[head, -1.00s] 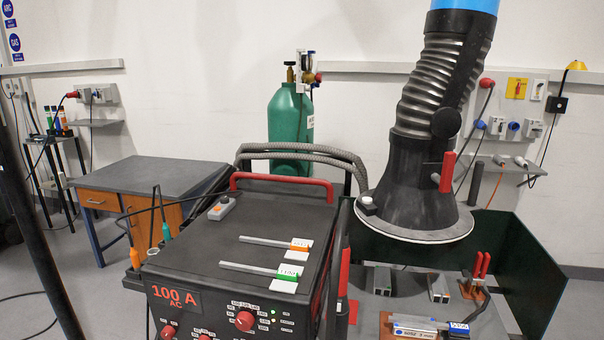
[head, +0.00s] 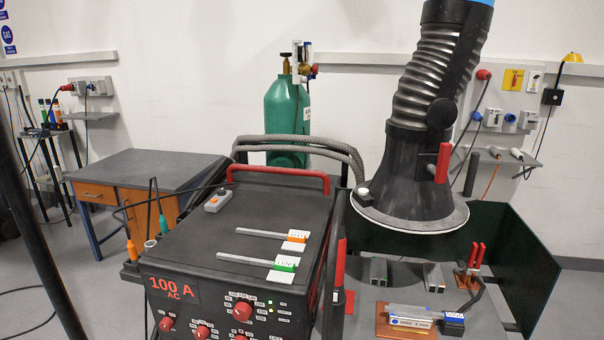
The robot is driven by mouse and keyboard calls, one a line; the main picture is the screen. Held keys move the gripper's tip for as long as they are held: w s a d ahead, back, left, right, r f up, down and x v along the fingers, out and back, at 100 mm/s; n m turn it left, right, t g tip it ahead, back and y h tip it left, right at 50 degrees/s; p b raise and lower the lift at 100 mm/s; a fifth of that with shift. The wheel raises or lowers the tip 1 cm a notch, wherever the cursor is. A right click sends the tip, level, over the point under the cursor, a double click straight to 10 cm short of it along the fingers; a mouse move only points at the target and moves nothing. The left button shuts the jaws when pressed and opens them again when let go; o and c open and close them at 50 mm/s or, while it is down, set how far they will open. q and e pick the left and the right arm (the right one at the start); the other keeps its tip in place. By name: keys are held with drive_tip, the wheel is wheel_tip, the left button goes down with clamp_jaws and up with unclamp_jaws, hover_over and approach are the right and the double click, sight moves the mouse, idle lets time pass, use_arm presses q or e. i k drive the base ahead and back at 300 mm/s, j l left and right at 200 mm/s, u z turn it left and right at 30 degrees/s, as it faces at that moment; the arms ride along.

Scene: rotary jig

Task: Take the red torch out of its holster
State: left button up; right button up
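I cannot pick out a clearly red torch in a holster. At the left side of the welding machine, an orange-handled tool (head: 131,250) and a green-handled tool (head: 164,224) stand upright, with dark thin upper ends. A grey open tube (head: 150,246) is between them. A red upright strip (head: 339,268) shows at the machine's right edge; I cannot tell whether it is a torch. Neither of my grippers is in view.
The black welding machine (head: 250,213) fills the lower middle. A black extraction hood (head: 408,180) hangs over a bench with a metal fixture (head: 410,318), red-handled clamps (head: 478,254) and a dark green screen (head: 520,260). A green gas cylinder (head: 287,115) and a desk (head: 150,176) stand behind.

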sight(338, 289)
drive_tip(key=k+j, duration=0.1)
drive_tip(key=j, duration=1.65)
